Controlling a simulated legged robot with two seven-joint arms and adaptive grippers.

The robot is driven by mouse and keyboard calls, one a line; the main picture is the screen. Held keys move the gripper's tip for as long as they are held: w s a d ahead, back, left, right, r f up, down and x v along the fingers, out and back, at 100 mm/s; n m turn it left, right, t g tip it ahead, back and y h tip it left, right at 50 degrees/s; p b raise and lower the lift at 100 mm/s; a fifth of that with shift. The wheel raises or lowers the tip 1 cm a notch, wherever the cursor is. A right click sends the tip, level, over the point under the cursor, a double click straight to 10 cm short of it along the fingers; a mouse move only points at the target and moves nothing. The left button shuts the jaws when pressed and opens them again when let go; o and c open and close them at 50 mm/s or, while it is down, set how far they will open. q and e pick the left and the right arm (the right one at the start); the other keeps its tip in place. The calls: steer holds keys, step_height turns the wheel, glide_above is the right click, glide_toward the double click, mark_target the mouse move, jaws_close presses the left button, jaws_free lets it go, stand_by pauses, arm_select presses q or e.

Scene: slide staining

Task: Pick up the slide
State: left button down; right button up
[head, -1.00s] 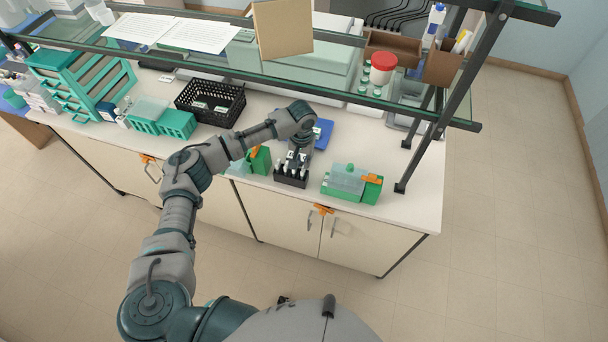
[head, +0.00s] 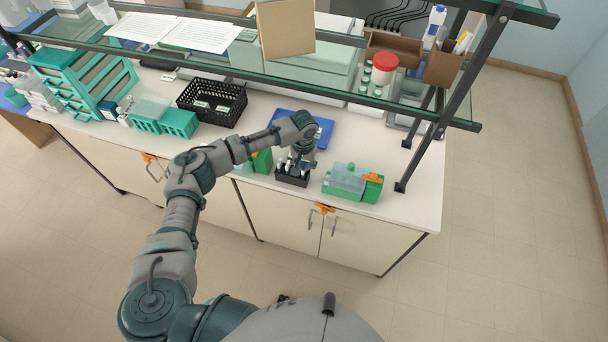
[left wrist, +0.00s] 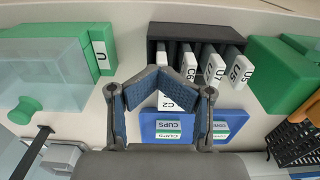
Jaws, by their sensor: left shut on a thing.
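My left gripper (head: 296,163) is above the black slide rack (head: 292,179) on the bench. In the left wrist view its fingertips (left wrist: 163,82) are closed together at the left part of the rack (left wrist: 205,36). A white slide with a C2 label (left wrist: 169,103) shows between the fingers, and the gripper is shut on it. Several other white-labelled slides, such as U5 (left wrist: 238,74), stand in the rack to the right. The fingers hide part of the held slide, so I cannot tell whether it is clear of its slot. My right gripper is not in view.
A blue tray (head: 323,130) lies behind the rack. Green-and-clear boxes stand close on both sides, including the right one (head: 350,181). A black basket (head: 211,102) is at the left. A glass shelf (head: 250,62) and its dark post (head: 445,100) bound the space.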

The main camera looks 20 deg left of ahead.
arm_select(q)
steer(key=shift+s+f, duration=0.2)
steer(key=shift+f, duration=0.25)
steer(key=shift+d+r, duration=0.2)
steer(key=shift+r, duration=0.15)
step_height(320, 180, up, 28)
steer(key=shift+w+a+b, duration=0.15)
steer(key=shift+w+b, duration=0.15)
steer(key=shift+b, duration=0.1)
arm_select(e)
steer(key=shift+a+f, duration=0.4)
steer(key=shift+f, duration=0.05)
arm_select(q)
steer(key=shift+f, duration=0.15)
steer(key=shift+c, duration=1.9)
jaws_free()
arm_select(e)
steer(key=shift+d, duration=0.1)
